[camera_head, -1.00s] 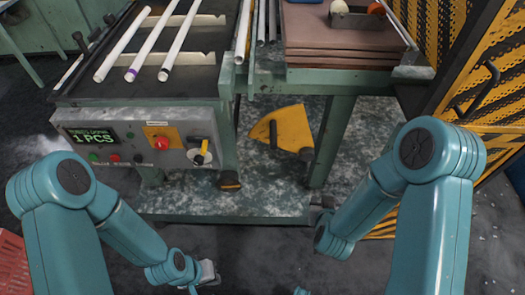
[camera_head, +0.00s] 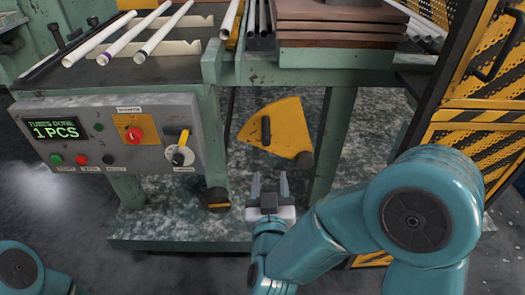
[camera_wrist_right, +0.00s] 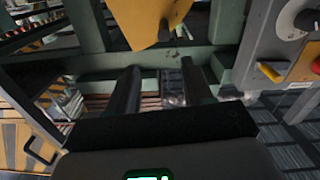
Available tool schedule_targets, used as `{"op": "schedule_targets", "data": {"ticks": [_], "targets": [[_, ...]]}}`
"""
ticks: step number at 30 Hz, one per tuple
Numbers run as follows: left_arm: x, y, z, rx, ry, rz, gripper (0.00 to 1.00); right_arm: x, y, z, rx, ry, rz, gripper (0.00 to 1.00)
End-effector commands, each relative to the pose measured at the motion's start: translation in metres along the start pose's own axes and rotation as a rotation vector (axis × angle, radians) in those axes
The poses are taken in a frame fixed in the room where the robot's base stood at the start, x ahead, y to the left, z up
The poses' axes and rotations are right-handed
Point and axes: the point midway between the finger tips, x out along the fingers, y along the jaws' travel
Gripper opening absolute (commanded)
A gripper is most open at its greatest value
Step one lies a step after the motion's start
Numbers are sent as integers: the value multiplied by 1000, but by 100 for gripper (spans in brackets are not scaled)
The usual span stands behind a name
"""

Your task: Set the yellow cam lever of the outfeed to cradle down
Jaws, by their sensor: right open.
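A yellow fan-shaped cam plate (camera_head: 280,122) with a dark upright handle and a dark knob at its lower right corner hangs under the bench. Its lower part also shows at the top of the right wrist view (camera_wrist_right: 150,18). My right gripper (camera_head: 269,186) is open and empty, its fingers pointing up, below the plate and apart from it. In the right wrist view the two dark fingers (camera_wrist_right: 160,85) stand apart with nothing between them. My left gripper is out of view; only part of its arm shows at the lower left.
A grey control panel (camera_head: 100,165) is to the left, with a red knob (camera_head: 134,135), a small yellow-tipped lever (camera_head: 183,138) and a display reading 1 PCS. Green bench legs (camera_head: 332,140) flank the plate. A yellow mesh guard (camera_head: 480,110) stands at right. White tubes lie above.

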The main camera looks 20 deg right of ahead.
Motion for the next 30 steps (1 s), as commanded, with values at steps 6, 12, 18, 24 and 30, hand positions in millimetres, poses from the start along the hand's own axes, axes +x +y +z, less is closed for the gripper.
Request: {"op": "schedule_targets", "data": {"ticks": [6, 12, 18, 24, 30], "targets": [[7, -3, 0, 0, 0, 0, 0, 9, -6, 3, 5, 9, -12, 51], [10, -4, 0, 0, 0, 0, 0, 50, -6, 3, 6, 10, -12, 51], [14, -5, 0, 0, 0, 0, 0, 98, -8, 3, 4, 9, -14, 51], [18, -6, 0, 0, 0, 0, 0, 137, -9, 3, 3, 9, -18, 51], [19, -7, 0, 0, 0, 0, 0, 156, -10, 2, 2, 9, -20, 51]]}}
